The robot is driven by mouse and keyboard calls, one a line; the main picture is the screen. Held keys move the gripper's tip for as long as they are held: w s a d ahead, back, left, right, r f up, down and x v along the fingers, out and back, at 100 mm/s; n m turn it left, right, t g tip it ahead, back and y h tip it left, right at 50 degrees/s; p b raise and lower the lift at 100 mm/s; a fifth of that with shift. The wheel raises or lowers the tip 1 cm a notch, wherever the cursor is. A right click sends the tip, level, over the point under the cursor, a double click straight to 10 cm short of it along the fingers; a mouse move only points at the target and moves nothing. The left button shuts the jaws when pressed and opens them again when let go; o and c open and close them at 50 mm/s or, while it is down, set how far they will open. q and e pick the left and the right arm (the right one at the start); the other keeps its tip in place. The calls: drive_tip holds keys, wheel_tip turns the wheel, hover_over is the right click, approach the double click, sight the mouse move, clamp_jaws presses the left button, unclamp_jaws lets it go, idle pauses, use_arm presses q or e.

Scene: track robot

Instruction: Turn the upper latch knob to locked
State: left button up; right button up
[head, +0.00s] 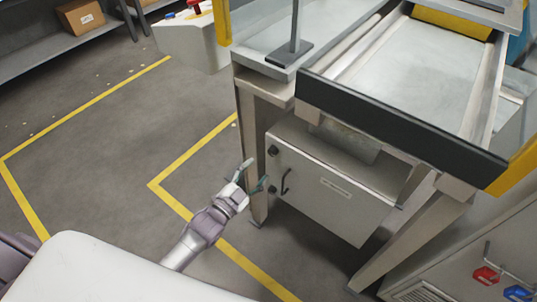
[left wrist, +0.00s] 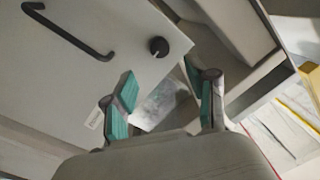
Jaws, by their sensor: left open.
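The grey cabinet (head: 335,215) under the workbench has an upper black latch knob (head: 273,150) and a lower black knob (head: 272,189) near its left edge. A black bar handle (head: 286,181) is beside them. My left gripper (head: 255,174) is open and empty, just left of the cabinet door near the knobs. In the left wrist view the open fingers (left wrist: 160,74) point toward the door, with one black knob (left wrist: 158,46) beyond them, apart from them. I cannot tell which knob that is or how it is turned. My right gripper is not in view.
A bench leg (head: 250,150) stands close behind my left gripper. The black-fronted bench edge (head: 400,125) overhangs the cabinet. A red tag (head: 486,275) and a blue tag (head: 517,293) hang at lower right. The floor at left is mostly clear.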

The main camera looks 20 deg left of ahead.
sight(271, 153)
use_arm(q)
drive_tip(key=x, duration=0.8)
drive_tip(key=shift+a, duration=0.1)
drive_tip(key=shift+c, duration=0.3)
drive_tip(key=shift+s, duration=0.1)
clamp_jaws()
